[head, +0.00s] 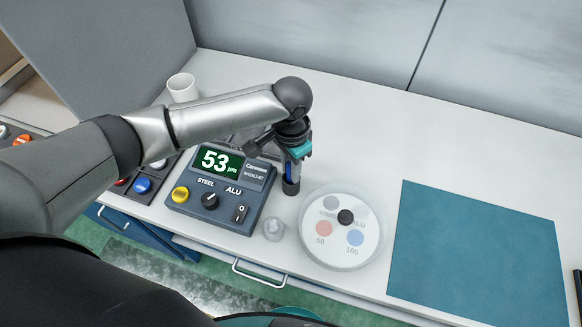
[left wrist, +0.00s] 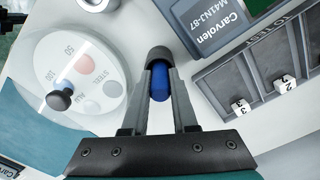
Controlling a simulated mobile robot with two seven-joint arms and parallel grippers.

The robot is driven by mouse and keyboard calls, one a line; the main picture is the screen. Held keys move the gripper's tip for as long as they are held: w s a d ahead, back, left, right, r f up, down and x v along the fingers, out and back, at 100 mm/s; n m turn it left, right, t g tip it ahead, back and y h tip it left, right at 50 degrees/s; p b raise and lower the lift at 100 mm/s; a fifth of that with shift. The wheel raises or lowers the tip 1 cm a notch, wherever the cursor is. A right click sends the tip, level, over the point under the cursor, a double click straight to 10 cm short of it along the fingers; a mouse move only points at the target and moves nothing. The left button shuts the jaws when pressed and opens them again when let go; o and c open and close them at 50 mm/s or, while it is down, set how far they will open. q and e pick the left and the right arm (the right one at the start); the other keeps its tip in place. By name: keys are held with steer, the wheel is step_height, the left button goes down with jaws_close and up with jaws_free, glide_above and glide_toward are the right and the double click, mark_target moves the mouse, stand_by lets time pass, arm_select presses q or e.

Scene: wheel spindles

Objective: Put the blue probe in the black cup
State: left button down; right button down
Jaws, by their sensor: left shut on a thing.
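The blue probe (head: 290,170) is between the fingers of my left gripper (head: 291,174), which points down beside the gauge. In the left wrist view the blue probe (left wrist: 159,84) shows between the two grey fingers of the left gripper (left wrist: 158,78). The black cup (head: 291,188) stands on the white bench directly below the probe. In the left wrist view the cup (left wrist: 157,52) shows as a dark curved rim at the probe's far end. The fingers hide part of both, and I cannot tell how deep the probe's end sits in the cup. My right gripper is not in view.
The gauge (head: 222,180) reading 53 is left of the cup. A round clear case (head: 341,250) with coloured discs and a black knob is close on the right. A small clear piece (head: 273,229) lies in front. A white mug (head: 183,87) stands behind; a teal mat (head: 480,250) lies right.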

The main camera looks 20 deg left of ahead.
arm_select(q)
steer(key=c, duration=0.7)
jaws_free()
steer(key=shift+f, duration=0.1)
step_height(320, 180, up, 12)
steer(key=p, duration=0.1)
steer(key=shift+r, duration=0.2)
